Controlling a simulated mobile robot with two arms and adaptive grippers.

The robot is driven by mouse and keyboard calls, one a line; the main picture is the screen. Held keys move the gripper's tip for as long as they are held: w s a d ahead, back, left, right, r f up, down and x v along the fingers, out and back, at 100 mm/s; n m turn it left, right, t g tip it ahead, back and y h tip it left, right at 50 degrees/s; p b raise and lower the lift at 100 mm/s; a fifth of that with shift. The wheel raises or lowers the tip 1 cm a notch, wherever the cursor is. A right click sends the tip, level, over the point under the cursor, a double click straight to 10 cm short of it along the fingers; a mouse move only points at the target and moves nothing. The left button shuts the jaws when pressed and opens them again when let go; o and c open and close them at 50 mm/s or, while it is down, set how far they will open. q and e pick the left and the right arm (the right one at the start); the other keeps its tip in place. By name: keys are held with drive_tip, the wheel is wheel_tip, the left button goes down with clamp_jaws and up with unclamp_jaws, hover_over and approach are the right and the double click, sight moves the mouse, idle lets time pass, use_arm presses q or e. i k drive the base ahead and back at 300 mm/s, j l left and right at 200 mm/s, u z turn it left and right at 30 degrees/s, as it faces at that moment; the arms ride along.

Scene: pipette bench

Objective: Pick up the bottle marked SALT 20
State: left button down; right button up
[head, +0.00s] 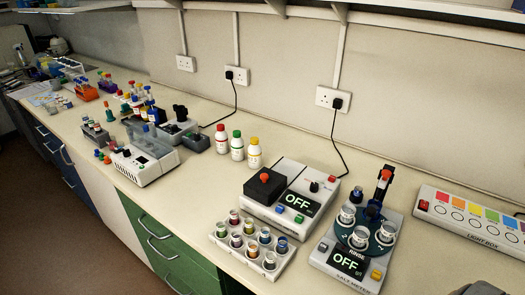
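Three white bottles stand upright in a row on the bench near the wall: one with a red cap (221,139), one with a green cap (237,146) and one with a yellow cap (255,154). Each has a label, but the print is too small to read, so I cannot tell which is SALT 20. Nothing holds them. I see neither of my grippers. A small dark shape at the bottom right edge may be part of me; I cannot tell.
Right of the bottles stands a device showing OFF (296,192). In front is a rack of small jars (222,242). Further right are a salt meter (342,273) and a light box (466,224). Left are a white instrument (146,170) and tube racks. Bare bench lies before the bottles.

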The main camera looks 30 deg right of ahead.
sight(221, 137)
drive_tip(key=i+j+z, duration=0.1)
drive_tip(key=z, duration=0.35)
drive_tip(key=j+z, duration=0.4)
drive_tip(key=i+j+z, duration=0.1)
drive_tip(key=z, duration=0.35)
drive_tip(key=j+z, duration=0.5)
drive_tip(key=j, duration=0.3)
drive_tip(key=k+j, duration=0.15)
drive_tip(key=j, duration=0.3)
drive_tip(key=j+z, duration=0.15)
drive_tip(key=j, duration=0.25)
drive_tip(key=k+j, duration=0.15)
drive_tip(key=j, duration=0.25)
drive_tip(key=k+j+z, duration=0.15)
drive_tip(key=j, duration=0.3)
drive_tip(key=k+j+z, duration=0.1)
drive_tip(key=j, duration=0.3)
